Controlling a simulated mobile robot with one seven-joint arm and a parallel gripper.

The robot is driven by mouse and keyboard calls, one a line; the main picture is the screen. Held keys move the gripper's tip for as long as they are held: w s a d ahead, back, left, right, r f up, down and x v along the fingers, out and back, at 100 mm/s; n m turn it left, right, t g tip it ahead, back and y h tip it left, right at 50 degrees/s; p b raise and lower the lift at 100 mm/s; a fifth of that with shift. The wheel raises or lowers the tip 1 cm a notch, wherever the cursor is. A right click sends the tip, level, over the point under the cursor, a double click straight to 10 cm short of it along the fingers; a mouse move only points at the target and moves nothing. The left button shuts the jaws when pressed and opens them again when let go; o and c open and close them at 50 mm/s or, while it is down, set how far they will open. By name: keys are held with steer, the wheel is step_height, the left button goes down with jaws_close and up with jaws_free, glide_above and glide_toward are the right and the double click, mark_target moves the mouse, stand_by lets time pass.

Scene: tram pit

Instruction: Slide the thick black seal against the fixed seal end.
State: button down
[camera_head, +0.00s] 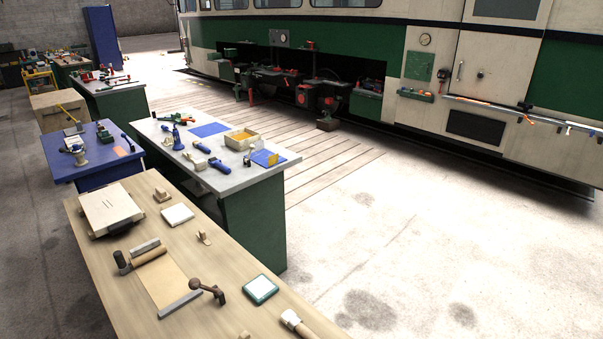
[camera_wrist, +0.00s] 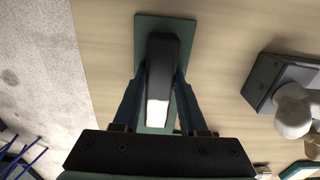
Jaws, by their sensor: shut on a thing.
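In the wrist view, a thick black block with a pale, shiny near face, which looks like the black seal (camera_wrist: 162,55), lies lengthwise over a flat dark green plate (camera_wrist: 182,25) on a wooden table. My gripper (camera_wrist: 163,76) is shut on it, with one blue finger along each side. Whether the block touches the plate I cannot tell. I cannot make out a separate fixed seal end. My gripper does not show in the head view.
In the wrist view, a grey block (camera_wrist: 262,80) with a pale rounded part (camera_wrist: 293,112) stands right of the plate. A teal-edged thing (camera_wrist: 300,170) is at lower right. The table edge and floor are at left. In the head view, the wooden table (camera_head: 225,262) holds several tools.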

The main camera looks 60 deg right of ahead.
stand_by(0.3)
steer(key=shift+s+d+b, duration=0.3)
steer(key=shift+s+d, duration=0.1)
steer(key=shift+d, duration=1.3)
steer(key=shift+s+d+b, duration=0.3)
steer(key=shift+s+d, duration=0.1)
steer(key=shift+d, duration=1.25)
steer(key=shift+s+d+b, duration=0.3)
steer(key=shift+s+d, duration=0.1)
steer(key=shift+d, duration=1.3)
steer(key=shift+a, duration=0.15)
steer(key=shift+c, duration=1.8)
jaws_free()
